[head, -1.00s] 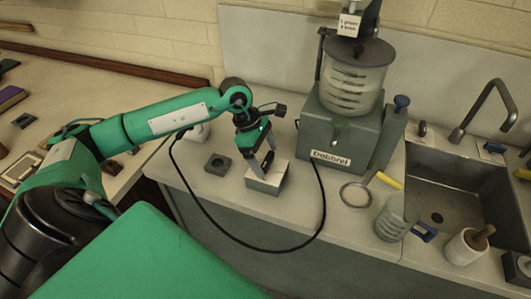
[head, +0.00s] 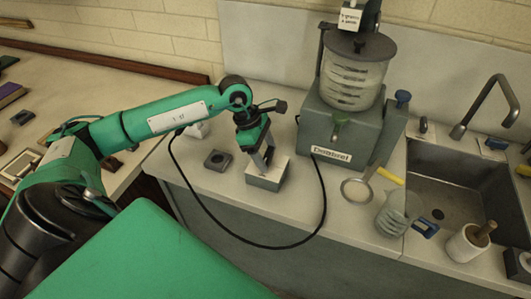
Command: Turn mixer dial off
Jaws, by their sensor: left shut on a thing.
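The mixer (head: 350,130) is a grey-green machine with a ribbed clear drum and a name label, standing on the counter left of the sink. A small box (head: 268,183) with a pale top and grey sides sits on the counter in front of it. My left gripper (head: 265,167) points down at the top of this box, its fingers shut at the box's top face. The dial is hidden by the fingers; its pointer and setting cannot be seen. My right gripper is not in view.
A black cable (head: 245,243) loops across the counter front around the box. A dark square block (head: 217,160) sits left of the box. A round strainer (head: 357,189), a ribbed cup (head: 392,220) and a mortar (head: 467,243) stand near the sink (head: 450,200).

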